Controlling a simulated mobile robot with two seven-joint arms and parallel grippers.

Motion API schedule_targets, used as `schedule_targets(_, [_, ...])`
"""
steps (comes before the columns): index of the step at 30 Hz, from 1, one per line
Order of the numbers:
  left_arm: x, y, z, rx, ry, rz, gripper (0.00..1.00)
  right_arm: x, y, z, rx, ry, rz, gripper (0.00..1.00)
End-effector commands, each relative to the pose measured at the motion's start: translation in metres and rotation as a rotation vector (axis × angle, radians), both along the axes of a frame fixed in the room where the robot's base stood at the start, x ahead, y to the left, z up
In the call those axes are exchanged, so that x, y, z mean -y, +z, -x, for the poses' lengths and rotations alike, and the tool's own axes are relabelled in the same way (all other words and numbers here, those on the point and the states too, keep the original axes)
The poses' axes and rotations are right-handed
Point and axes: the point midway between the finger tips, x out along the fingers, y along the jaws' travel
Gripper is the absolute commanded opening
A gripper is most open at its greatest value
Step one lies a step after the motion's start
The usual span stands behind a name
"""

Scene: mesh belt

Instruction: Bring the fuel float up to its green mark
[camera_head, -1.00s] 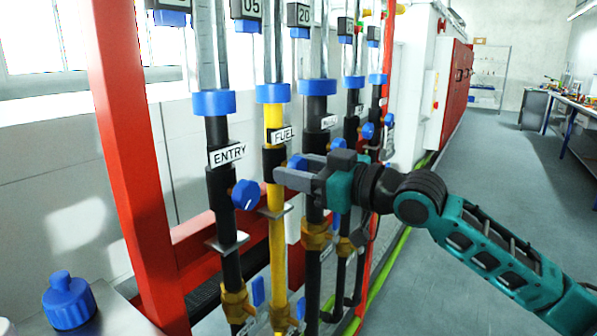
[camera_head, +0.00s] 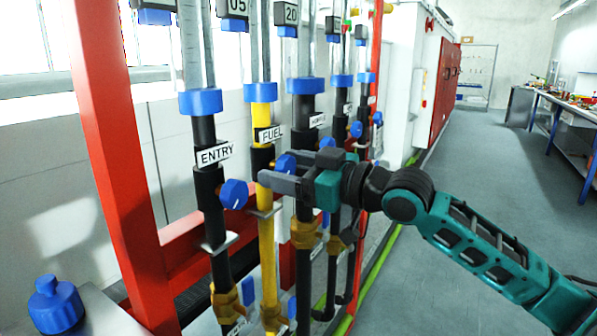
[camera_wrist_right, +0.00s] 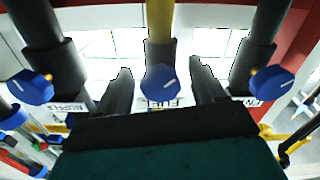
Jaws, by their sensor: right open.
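The fuel line is the yellow pipe (camera_head: 265,215) with a FUEL label (camera_head: 269,134) and a clear tube (camera_head: 260,60) above its blue collar. The tube runs out of the top of the head view; I cannot make out its float or green mark. Its blue knob (camera_head: 286,163) is partly hidden by my right gripper (camera_head: 274,173). In the right wrist view, the blue knob (camera_wrist_right: 160,83) with a white line sits between the two open fingers, with a gap on each side. My left gripper is not in view.
The ENTRY line's blue knob (camera_head: 234,194) stands close to the left of the fingers. Further black pipes with blue knobs stand to the right, close to my gripper. The aisle floor is clear.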

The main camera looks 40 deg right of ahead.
Motion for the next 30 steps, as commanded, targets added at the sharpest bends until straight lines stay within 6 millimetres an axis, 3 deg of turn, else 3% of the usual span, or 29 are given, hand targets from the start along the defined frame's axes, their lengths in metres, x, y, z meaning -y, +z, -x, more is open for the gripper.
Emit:
schedule_targets(11, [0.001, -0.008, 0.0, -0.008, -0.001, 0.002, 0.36, 0.01, -0.003, 0.024, -0.004, 0.0, 0.002, 0.69])
schedule_targets(30, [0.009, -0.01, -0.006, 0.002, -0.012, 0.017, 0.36, 0.04, -0.002, 0.095, -0.002, -0.002, -0.003, 0.69])
